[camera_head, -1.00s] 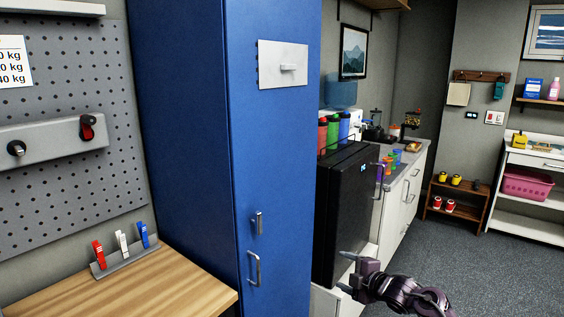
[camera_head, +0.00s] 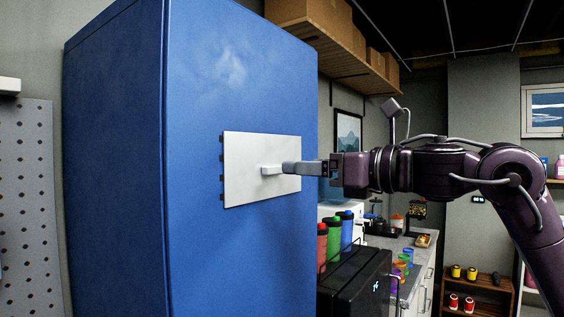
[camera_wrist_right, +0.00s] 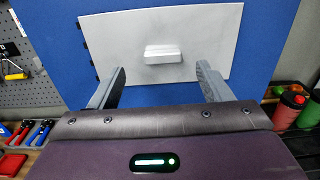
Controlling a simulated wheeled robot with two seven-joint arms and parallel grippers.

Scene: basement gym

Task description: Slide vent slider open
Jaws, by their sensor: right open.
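The vent slider is a white plate (camera_head: 245,185) on the front of the blue locker (camera_head: 225,100), with a small white knob (camera_head: 269,170) near its middle. Dark vent slots (camera_head: 221,168) show along the plate's left edge. My right gripper (camera_head: 290,168) comes in from the right, with its fingers at the knob in the head view. In the right wrist view the knob (camera_wrist_right: 162,54) lies ahead of and between the two spread fingers (camera_wrist_right: 160,85). The gripper is open and holds nothing. Whether a finger touches the plate, I cannot tell. My left gripper is not in view.
Several coloured bottles (camera_head: 333,240) stand on a black box-like appliance (camera_head: 352,280) below my right arm. A shelf with cardboard boxes (camera_head: 325,18) hangs above and behind. A pegboard (camera_head: 25,200) is at the left.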

